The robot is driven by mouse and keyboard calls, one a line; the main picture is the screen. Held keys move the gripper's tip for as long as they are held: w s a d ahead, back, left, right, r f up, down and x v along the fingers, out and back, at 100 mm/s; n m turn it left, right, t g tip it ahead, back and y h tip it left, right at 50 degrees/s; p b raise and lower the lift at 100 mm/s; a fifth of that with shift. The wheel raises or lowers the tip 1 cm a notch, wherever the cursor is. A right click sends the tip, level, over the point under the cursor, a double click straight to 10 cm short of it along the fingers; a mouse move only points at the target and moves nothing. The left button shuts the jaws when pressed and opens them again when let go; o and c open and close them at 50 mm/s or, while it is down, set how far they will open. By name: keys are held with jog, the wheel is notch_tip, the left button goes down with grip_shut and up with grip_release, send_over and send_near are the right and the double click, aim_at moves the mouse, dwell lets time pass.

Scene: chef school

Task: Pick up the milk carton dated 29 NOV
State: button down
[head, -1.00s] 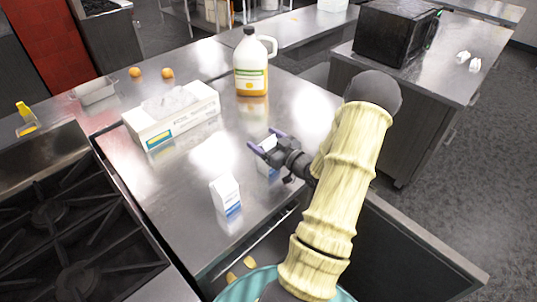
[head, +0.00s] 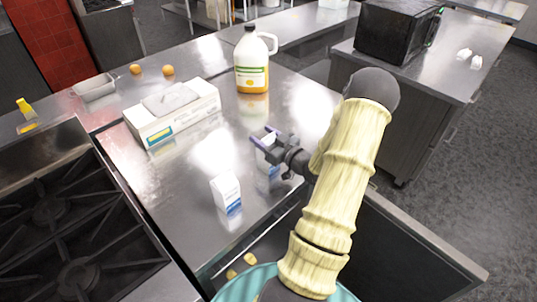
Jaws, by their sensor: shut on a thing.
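Two small white and blue milk cartons show in the head view. One carton (head: 226,192) stands upright on the steel counter (head: 182,208), nearer to me and clear of the gripper. The other carton (head: 262,157) is between the fingers of my gripper (head: 264,141), farther back and to the right. My gripper is shut on this carton, which looks upright and is partly hidden by the fingers and wrist. I cannot tell whether it touches the counter. The dates on both cartons are too small to read.
A box of foil or gloves (head: 172,113) lies behind and left, and a juice jug (head: 251,62) stands at the back. A gas stove (head: 70,225) borders the counter on the left. Two oranges (head: 168,70) and a metal pan (head: 95,88) are farther back.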

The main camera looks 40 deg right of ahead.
jog(key=shift+r, duration=0.1)
jog(key=shift+d+r, duration=0.1)
jog(key=shift+r, duration=0.3)
notch_tip(320, 180, up, 9)
jog(key=b, duration=0.1)
jog(key=shift+s, duration=0.1)
dwell(0.8)
